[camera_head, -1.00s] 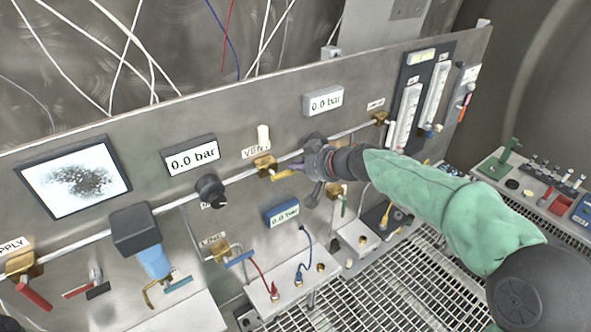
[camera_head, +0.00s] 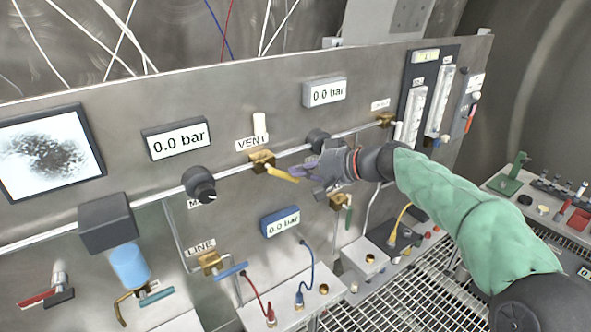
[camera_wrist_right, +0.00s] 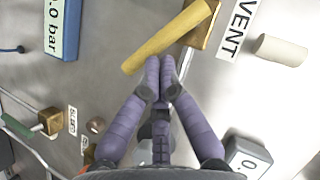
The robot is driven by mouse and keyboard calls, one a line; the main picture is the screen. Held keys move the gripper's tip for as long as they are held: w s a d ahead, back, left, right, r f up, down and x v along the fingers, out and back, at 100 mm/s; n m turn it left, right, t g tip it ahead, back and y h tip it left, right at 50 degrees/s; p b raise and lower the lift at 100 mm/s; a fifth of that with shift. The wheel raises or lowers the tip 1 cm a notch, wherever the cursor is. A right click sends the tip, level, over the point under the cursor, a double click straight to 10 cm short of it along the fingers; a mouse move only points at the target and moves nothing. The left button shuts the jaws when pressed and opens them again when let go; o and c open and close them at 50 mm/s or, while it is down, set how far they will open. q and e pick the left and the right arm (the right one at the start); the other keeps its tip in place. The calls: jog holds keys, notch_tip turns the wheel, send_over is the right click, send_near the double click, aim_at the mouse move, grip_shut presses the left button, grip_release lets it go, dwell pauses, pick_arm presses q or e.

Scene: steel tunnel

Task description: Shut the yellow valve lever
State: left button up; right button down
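The yellow lever (camera_head: 283,174) sits on the brass VENT valve (camera_head: 261,160) on the steel panel, slanting down to the right in the head view. In the right wrist view the lever (camera_wrist_right: 168,38) crosses the top, running from the brass body (camera_wrist_right: 203,22) down to the left. My right gripper (camera_head: 299,172) is at the lever's free end. Its purple fingertips (camera_wrist_right: 160,70) are drawn together just below the lever, with nothing between them. Whether they touch the lever I cannot tell. My left gripper is out of view.
A black knob (camera_head: 200,184) and a 0.0 bar display (camera_head: 177,139) are left of the valve. A blue display (camera_head: 280,221) is below it. A blue-handled LINE valve (camera_head: 231,271) and cable sockets stand lower down.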

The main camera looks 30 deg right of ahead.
jog(key=shift+s+a+f+m+t+y+b, duration=0.1)
jog(key=shift+a+f+m+t+y+b, duration=0.5)
jog(key=shift+b, duration=1.6)
jog(key=shift+w+a+f+m+t+y+b, duration=0.15)
jog(key=shift+f+m+y+b, duration=0.9)
jog(key=shift+b, duration=1.1)
jog(key=shift+s+a+f+m+t+y+b, duration=0.15)
jog(key=shift+a+f+m+t+y+b, duration=0.3)
jog(key=shift+m+b, duration=1.2)
jog(key=shift+n+b, duration=0.6)
jog(key=shift+b, duration=0.05)
